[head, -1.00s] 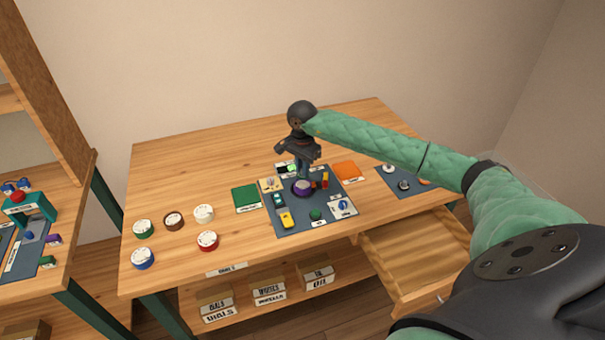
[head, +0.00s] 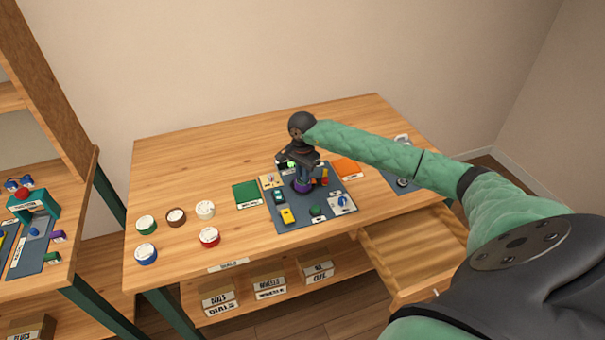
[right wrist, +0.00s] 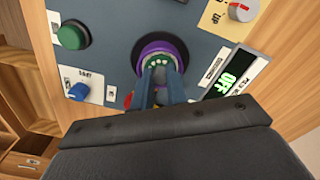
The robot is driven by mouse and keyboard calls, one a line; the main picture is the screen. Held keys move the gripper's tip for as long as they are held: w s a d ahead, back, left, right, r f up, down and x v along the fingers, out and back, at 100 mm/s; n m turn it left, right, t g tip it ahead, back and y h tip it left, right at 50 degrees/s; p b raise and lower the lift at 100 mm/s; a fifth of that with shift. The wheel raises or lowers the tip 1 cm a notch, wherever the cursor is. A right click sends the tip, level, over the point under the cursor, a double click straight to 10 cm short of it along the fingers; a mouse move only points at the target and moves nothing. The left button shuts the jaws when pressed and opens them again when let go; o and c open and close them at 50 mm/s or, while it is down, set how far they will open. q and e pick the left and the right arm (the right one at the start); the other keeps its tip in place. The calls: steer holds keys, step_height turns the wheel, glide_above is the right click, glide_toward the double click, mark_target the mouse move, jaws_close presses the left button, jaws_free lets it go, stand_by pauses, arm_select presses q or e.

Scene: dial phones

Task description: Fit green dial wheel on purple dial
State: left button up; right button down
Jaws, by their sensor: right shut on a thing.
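The purple dial (head: 303,187) is on the dark panel on the table, and its round rim also shows in the right wrist view (right wrist: 146,49). The green dial wheel (right wrist: 159,60), with pale dots, is between the fingertips of my right gripper (head: 304,176), which is shut on it. In the right wrist view the wheel lies within the purple rim, at or just above the dial's face; I cannot tell if it is fully seated. The fingers (right wrist: 160,82) point down at the dial and hide part of both. My left gripper is not in view.
Several coloured dials, such as the red one (head: 209,237), stand at left. An open drawer (head: 410,247) juts out in front.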

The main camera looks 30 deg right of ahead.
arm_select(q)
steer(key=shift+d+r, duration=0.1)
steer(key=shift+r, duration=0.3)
arm_select(e)
steer(key=shift+f, duration=0.15)
steer(key=c, duration=1.5)
jaws_free()
steer(key=shift+o, duration=0.5)
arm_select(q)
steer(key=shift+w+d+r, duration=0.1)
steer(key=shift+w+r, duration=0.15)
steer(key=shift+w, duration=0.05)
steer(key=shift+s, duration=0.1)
